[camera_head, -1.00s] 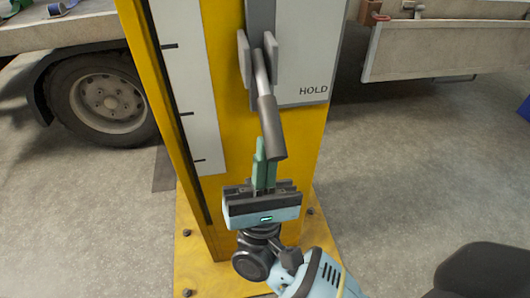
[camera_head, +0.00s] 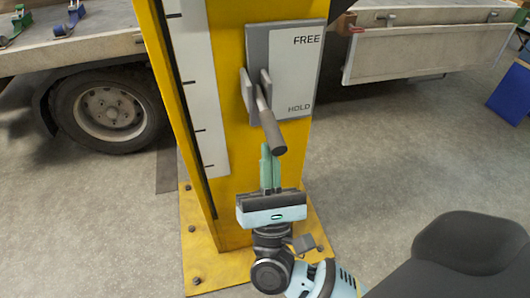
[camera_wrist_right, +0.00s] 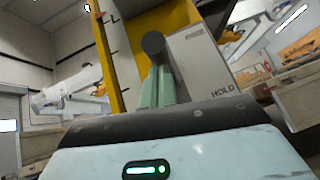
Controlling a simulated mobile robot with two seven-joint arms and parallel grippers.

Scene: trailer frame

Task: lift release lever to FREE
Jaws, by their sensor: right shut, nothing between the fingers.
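The release lever (camera_head: 272,128) has a dark grip and pivots between two grey lugs on a plate (camera_head: 296,68) marked FREE above and HOLD below. It slopes down and outward, its end below the HOLD mark. My right gripper (camera_head: 270,152) is shut and empty, its green fingers pointing up just under the lever's end. In the right wrist view the lever's round end (camera_wrist_right: 153,43) sits right above the fingertips (camera_wrist_right: 158,72). I cannot tell for sure whether they touch. My left gripper is not in view.
The yellow post (camera_head: 226,205) carries a white scale strip (camera_head: 203,110) and stands on a bolted yellow base plate (camera_head: 202,262). A trailer wheel (camera_head: 108,112) is at left, a grey drop-side panel (camera_head: 425,52) at back right.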

